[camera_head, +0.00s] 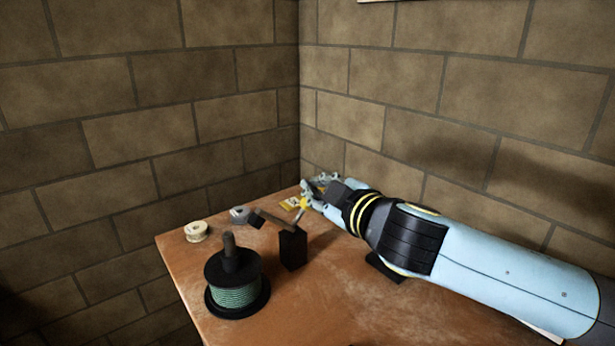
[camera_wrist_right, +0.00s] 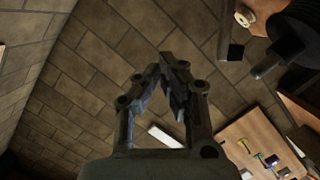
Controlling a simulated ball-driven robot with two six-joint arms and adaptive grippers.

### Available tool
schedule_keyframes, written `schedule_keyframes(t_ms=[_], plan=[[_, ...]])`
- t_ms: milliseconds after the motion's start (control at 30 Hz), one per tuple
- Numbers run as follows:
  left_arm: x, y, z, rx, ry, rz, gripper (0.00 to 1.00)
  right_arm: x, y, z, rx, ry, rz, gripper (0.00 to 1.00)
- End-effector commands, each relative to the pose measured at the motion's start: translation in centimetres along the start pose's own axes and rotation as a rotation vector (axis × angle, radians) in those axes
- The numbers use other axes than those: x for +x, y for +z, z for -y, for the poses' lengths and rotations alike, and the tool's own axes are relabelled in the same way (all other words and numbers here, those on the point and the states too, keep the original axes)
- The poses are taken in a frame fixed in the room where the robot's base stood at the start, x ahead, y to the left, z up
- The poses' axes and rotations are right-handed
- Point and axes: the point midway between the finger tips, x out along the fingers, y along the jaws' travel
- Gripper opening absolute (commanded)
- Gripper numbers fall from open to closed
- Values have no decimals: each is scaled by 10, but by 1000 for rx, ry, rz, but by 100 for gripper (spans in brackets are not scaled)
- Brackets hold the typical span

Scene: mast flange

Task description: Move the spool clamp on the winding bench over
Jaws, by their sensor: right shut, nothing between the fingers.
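On the brown winding bench (camera_head: 200,270), a dark upright block (camera_head: 293,250) carries a brown lever (camera_head: 275,218) with a dark end piece on its left; this looks like the spool clamp. The lever lies tilted over the bench, apart from the spool. A black spool (camera_head: 232,268) wound with green line stands left of the block, with a post rising from it. My right gripper (camera_head: 312,190) is behind and right of the lever, near the wall corner. In the wrist view its fingers (camera_wrist_right: 170,62) meet at the tips with nothing between them. My left gripper is not in view.
A cream roll (camera_head: 196,231), a grey part (camera_head: 239,214) and a small yellow item (camera_head: 293,203) lie along the bench's back. Brick walls close off the back and right. A board with small tools (camera_wrist_right: 262,148) shows in the wrist view. The bench front is partly clear.

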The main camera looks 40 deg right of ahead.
Motion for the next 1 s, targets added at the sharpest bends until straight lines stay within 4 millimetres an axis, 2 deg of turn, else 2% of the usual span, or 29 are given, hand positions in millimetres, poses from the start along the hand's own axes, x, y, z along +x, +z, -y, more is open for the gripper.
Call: schedule_keyframes(t_ms=[200,367,433,600,1000], plan=[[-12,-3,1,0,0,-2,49,48,-3,-3,2,3,-1,0],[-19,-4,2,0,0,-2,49,81,-3,-2,3,2,-1,0],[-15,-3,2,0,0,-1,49,81,14,0,-3,-1,1,0],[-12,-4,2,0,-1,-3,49,86,33,1,-1,-1,0,0],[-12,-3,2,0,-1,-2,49,87,38,0,1,-1,-1,0]])
